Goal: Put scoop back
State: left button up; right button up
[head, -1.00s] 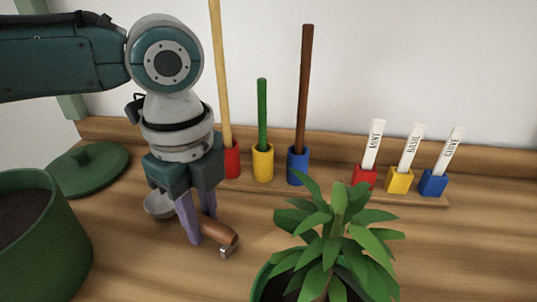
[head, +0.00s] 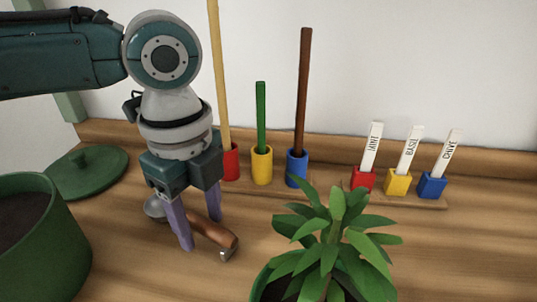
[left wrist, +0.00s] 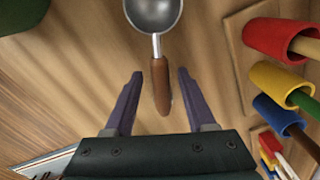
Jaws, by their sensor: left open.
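The scoop has a grey metal bowl (head: 156,207) and a brown wooden handle (head: 217,236) with a metal end. It lies on the wooden table below my left gripper (head: 202,233). The gripper is open, its two purple fingers pointing down on either side of the scoop. In the left wrist view, the scoop handle (left wrist: 161,85) runs between the fingertips of the left gripper (left wrist: 160,76), with a gap on both sides. The bowl there lies beyond the fingertips. In the head view a finger hides part of the scoop. My right gripper is not in view.
Red (head: 231,162), yellow (head: 262,166) and blue (head: 297,168) cups hold upright sticks behind the gripper. Labelled markers (head: 408,160) stand to their right. A leafy plant (head: 330,245) is front right, a green pot (head: 45,240) front left, a green lid (head: 86,172) behind it.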

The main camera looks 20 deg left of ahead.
aim_at(200, 220)
pick_arm(q)
notch_tip(200, 220, up, 12)
jog(key=p, duration=0.3)
jog(key=shift+f, duration=0.25)
